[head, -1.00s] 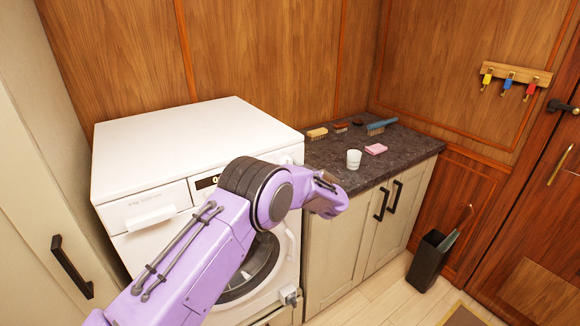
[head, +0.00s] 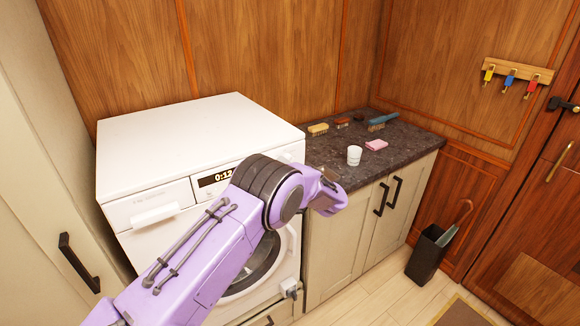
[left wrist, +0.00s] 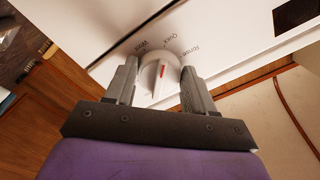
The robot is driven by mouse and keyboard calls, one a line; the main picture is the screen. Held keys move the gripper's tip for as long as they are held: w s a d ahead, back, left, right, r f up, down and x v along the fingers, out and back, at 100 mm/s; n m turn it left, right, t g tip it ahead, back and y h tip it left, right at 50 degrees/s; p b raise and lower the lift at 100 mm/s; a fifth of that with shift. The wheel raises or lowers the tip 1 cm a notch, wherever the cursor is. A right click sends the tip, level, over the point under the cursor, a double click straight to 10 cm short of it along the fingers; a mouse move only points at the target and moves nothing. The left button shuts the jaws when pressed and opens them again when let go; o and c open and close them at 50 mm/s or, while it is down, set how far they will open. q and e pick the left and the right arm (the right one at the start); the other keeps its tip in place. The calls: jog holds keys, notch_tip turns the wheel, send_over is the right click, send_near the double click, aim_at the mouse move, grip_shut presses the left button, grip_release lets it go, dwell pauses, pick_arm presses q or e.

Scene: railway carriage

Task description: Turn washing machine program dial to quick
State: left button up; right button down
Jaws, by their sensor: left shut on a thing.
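The white washing machine (head: 200,145) stands at the left in the head view, with a lit display (head: 216,177) reading 0:12. My left arm crosses its front and hides the dial and the fingertips there. In the left wrist view, the round white program dial (left wrist: 153,82) sits between the two grey fingers of my left gripper (left wrist: 158,82), which is shut on it. The dial's red mark (left wrist: 162,70) points up and slightly right, toward the word Quick (left wrist: 170,39). Wool (left wrist: 142,46) is printed to its left and another label to its right. My right gripper is not in view.
A dark counter (head: 410,150) to the right holds a white cup (head: 354,156), a pink sponge (head: 376,145) and several brushes. A black bin (head: 428,255) stands on the floor near the wooden door. A tall cabinet (head: 30,150) borders the machine on the left.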

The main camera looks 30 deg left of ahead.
pick_arm(q)
jog(key=shift+f, duration=0.15)
jog(key=o, duration=1)
jog(key=b+v, duration=0.4)
jog(key=v, duration=0.6)
jog(key=shift+s+d, duration=0.15)
jog(key=shift+d, duration=0.1)
